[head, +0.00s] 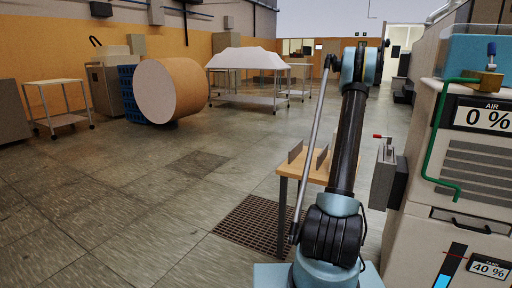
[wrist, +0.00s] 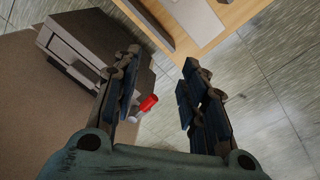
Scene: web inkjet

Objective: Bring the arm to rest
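My gripper (wrist: 157,72) is open in the wrist view, its two dark fingers well apart with nothing held between them. A lever with a red grip (wrist: 149,102) shows between the fingers, close to the left one; I cannot tell how far beyond them it is. Its grey box (wrist: 75,45) is at the upper left of the wrist view, partly covered by the left finger. In the head view my arm stands raised right of centre, and my gripper cannot be made out. The grey box (head: 384,178) with the red lever (head: 377,136) is right of the arm.
A wooden table (head: 314,170) stands behind my arm with upright plates on it. A machine with AIR and percentage displays (head: 480,150) fills the right side. A floor grate (head: 250,228) lies left of the arm.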

